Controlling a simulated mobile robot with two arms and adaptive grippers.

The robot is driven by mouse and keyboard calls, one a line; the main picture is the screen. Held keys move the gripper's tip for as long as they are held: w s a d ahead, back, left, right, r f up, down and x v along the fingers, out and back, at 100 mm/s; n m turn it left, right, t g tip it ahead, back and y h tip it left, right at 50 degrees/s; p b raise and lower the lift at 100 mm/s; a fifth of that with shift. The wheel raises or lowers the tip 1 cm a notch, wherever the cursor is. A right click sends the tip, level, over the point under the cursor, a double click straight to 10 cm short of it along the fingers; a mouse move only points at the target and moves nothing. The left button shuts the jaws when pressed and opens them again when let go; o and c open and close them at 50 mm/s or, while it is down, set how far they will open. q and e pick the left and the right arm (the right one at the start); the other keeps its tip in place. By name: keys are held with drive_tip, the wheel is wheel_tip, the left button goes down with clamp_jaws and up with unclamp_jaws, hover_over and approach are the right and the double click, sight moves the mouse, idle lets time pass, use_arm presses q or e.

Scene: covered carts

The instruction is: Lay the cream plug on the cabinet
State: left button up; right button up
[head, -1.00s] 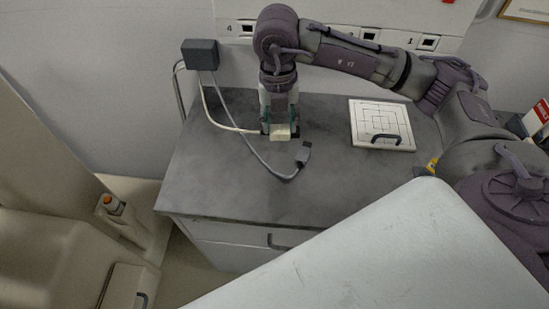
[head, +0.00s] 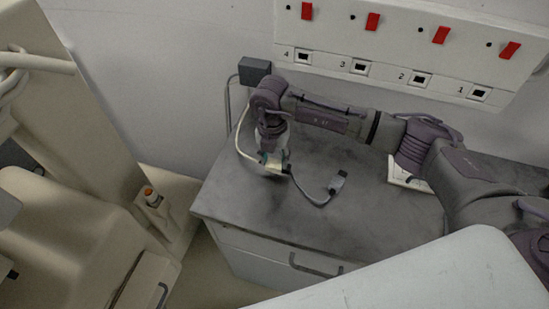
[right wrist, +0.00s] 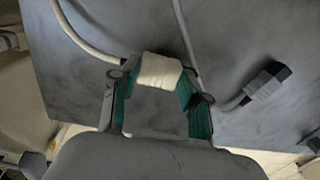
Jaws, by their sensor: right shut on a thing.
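The cream plug (head: 283,167) is held between the fingertips of my right gripper (head: 273,160), over the left part of the grey cabinet top (head: 285,215). In the right wrist view the cream plug (right wrist: 160,70) sits across the gap between the green-padded fingers, which are shut on it. A pale cable runs from the plug's area up toward the grey box on the wall side. I cannot tell whether the plug touches the cabinet top. My left gripper is not in view.
A grey plug (head: 338,183) on a grey cable lies right of my right gripper. A grey box (head: 254,70) is at the back left corner. A white board (head: 398,175) is mostly hidden by my arm. Numbered sockets line the wall panel (head: 390,45). The cabinet's front top is clear.

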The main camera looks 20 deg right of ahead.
drive_tip(key=shift+f, duration=0.85)
drive_tip(key=shift+f, duration=0.5)
drive_tip(key=o, duration=1.1)
drive_tip(key=shift+r, duration=0.1)
drive_tip(key=shift+o, duration=0.2)
